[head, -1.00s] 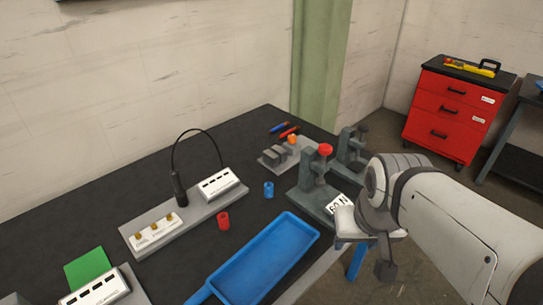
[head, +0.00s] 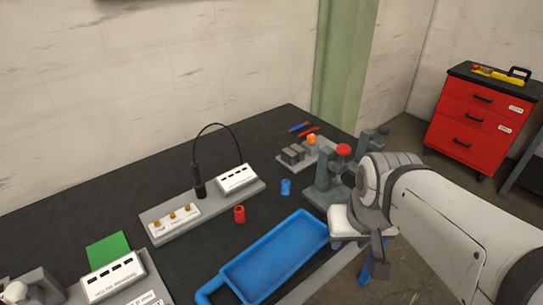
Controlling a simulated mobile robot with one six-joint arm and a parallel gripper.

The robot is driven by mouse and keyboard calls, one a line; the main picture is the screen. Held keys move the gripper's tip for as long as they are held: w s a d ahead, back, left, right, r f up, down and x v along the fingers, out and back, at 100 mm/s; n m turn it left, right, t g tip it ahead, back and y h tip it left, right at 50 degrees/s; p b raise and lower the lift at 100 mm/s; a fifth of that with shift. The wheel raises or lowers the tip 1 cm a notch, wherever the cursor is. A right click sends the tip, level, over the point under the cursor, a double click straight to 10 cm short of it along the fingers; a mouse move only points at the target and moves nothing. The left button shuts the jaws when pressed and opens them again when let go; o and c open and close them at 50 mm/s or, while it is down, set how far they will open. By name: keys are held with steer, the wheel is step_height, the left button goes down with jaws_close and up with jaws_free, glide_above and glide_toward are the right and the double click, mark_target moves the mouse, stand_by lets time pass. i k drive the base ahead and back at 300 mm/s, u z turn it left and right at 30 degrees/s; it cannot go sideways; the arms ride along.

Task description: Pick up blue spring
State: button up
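A small blue cylinder (head: 286,187), which looks like the blue spring, stands on the black table between the white-topped device and the grey press. A similar red cylinder (head: 239,214) stands to its left and nearer. My arm reaches in from the right. My gripper (head: 372,270) hangs at the table's right edge, right of the blue tray and well apart from the blue cylinder. Its fingers are small and partly hidden by the wrist, so their opening cannot be made out.
A blue tray (head: 280,262) lies in front of the blue cylinder. A grey press with a red knob (head: 343,150) stands right of it. A grey base with white boxes (head: 237,178) and a black cable is at left. A red drawer cabinet (head: 468,125) stands at far right.

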mark_target(285, 183)
steer(key=u, duration=2.7)
steer(key=k, duration=1.65)
steer(key=z, duration=1.4)
steer(key=i, duration=1.65)
steer(key=z, duration=0.05)
